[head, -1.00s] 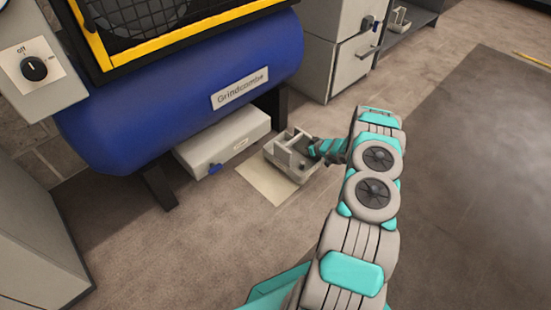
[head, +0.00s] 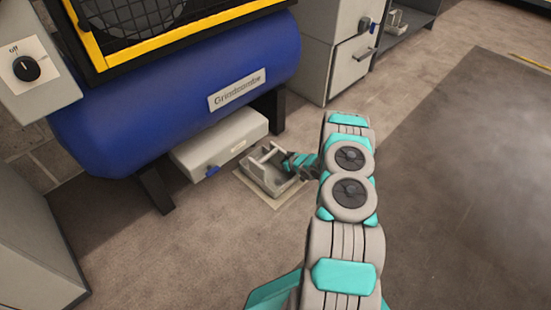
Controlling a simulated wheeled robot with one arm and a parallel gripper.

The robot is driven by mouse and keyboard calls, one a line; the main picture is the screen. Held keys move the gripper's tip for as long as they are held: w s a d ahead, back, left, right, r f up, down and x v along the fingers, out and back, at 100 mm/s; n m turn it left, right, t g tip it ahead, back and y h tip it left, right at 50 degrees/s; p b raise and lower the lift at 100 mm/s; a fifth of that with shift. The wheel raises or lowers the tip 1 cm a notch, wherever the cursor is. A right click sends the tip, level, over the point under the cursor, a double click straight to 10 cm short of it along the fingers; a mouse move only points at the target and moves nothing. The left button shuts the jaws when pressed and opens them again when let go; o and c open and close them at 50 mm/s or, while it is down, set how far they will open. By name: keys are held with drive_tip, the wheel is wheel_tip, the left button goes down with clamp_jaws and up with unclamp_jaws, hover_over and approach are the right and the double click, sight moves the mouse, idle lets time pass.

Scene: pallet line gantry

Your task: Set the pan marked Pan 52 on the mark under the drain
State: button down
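A small grey open pan (head: 262,182) with a raised handle is low at the floor, over a pale square mark (head: 292,201). The mark lies in front of the blue tank, and its edge shows around the pan. I cannot read any marking on the pan. My gripper (head: 290,168) is at the pan's right side, by its handle. Its fingers are mostly hidden, so I cannot tell whether they are closed on it. I cannot tell whether the pan touches the floor. The drain itself is not clearly visible.
A blue tank (head: 150,115) labelled Grindcombe stands on black legs, with a low grey box (head: 215,145) with a blue knob beneath it. Another pan-like item (head: 397,22) sits on a shelf at the top right. Open floor lies in front and to the right.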

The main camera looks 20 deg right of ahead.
drive_tip(key=c, duration=1)
unclamp_jaws()
drive_tip(key=shift+c, duration=0.2)
drive_tip(key=shift+r, duration=0.1)
